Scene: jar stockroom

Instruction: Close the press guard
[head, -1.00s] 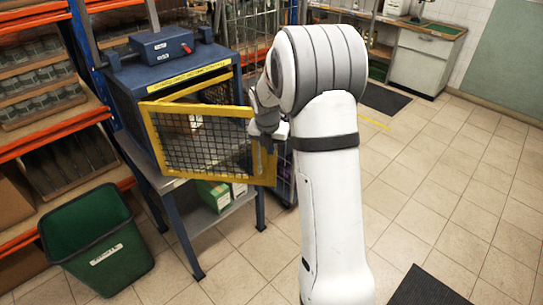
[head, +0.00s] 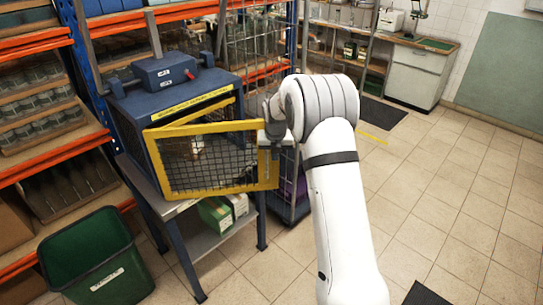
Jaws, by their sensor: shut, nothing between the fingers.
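The press (head: 178,92) is a blue box with a yellow-edged opening and a yellow label strip, standing on a grey table. Its guard (head: 225,187) is a yellow-framed black mesh door, hinged at the left and standing partly open, swung out from the opening at its right side. My gripper (head: 271,150) is at the guard's right upright, close to its upper right corner. The fingers are small and partly hidden by the frame and my wrist, and whether they touch the guard is hard to tell. They hold nothing that I can see.
A green bin (head: 97,259) stands on the floor at the lower left. Orange-edged shelves (head: 50,150) with jars fill the left side. A wire cage trolley (head: 290,190) stands behind my gripper. The tiled floor to the right is mostly clear.

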